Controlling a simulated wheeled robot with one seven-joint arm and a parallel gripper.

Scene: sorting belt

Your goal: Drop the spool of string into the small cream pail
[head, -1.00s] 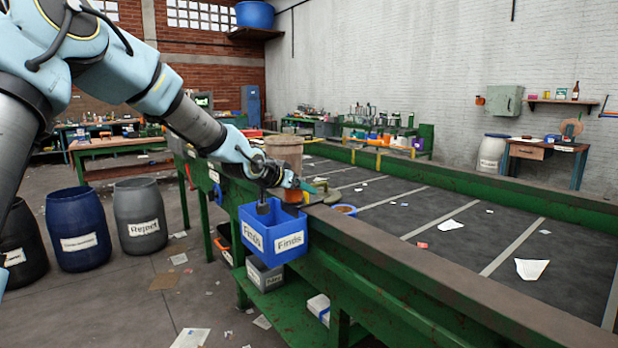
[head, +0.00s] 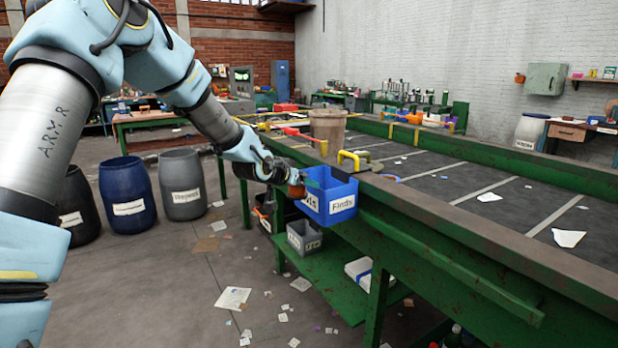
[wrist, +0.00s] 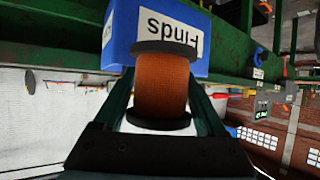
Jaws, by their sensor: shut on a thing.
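The spool of string (wrist: 162,85), orange with dark end discs, is between the two green fingers of my gripper (wrist: 165,100) in the wrist view. The spool also shows as a small orange patch (head: 296,189) in the head view, partly hidden by my gripper (head: 294,180). My gripper is shut on it, just left of the blue Finds bin and outside it. I cannot make out a clearly cream small pail; a tan pail (head: 327,130) stands on the near side of the belt, behind the bin.
The blue Finds bin (head: 343,205) hangs on the green belt frame (head: 440,240). A grey box (head: 303,238) sits on the lower shelf. Barrels (head: 183,185) stand at left; the floor between is littered with paper.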

